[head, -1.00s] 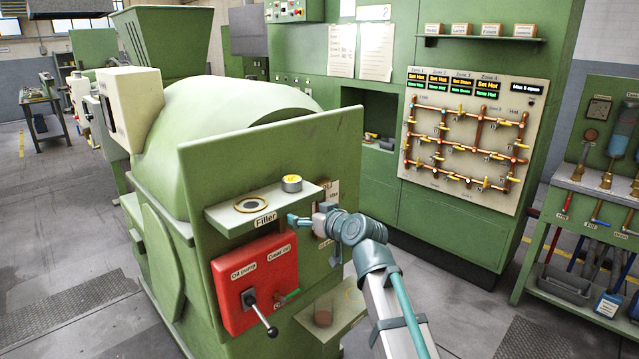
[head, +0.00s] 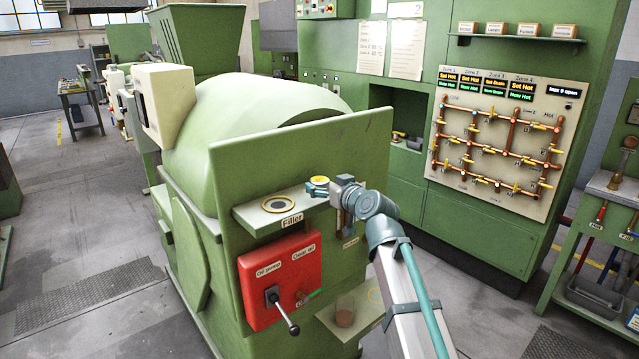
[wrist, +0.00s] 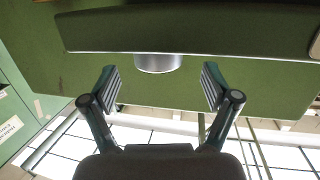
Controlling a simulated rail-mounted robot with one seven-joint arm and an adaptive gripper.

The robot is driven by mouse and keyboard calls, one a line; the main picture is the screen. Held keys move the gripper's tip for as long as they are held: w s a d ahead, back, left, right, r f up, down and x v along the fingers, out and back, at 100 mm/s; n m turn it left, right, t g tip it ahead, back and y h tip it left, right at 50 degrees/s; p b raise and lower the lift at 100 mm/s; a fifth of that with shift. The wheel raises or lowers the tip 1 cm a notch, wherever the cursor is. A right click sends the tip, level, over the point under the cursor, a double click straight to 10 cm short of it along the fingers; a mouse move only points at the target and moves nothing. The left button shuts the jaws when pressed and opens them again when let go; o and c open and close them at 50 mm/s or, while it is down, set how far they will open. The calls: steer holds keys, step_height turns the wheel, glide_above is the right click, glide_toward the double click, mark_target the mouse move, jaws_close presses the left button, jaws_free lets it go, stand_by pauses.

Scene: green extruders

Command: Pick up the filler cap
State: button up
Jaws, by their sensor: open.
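The filler cap (head: 320,181), a short silver cylinder with a yellow top, stands on the small green shelf (head: 252,215) of the machine. In the wrist view, which appears upside down, its silver side (wrist: 158,63) shows against the shelf edge (wrist: 200,42). My gripper (head: 317,190) is level with the shelf and partly overlaps the cap in the head view. In the wrist view my gripper (wrist: 160,88) is open and empty. The cap lies ahead of the fingertips, centred between them, with a gap left. The filler opening (head: 278,204), a dark hole with a yellow ring, is left of the cap.
A red panel (head: 280,281) with a protruding black-handled lever (head: 282,310) is below the shelf. A lower green shelf (head: 362,312) holds a brownish cup-like object (head: 344,318). The machine's upright green plate (head: 240,175) stands behind the upper shelf.

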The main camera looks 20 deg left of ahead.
mark_target(321, 180)
steer(key=p+x, duration=0.1)
steer(key=x, duration=0.2)
steer(key=shift+w+a+r, duration=0.1)
steer(key=shift+w+a, duration=0.15)
steer(key=shift+w, duration=0.15)
steer(key=shift+w+a, duration=0.1)
steer(key=shift+a, duration=0.05)
steer(key=c, duration=1.5)
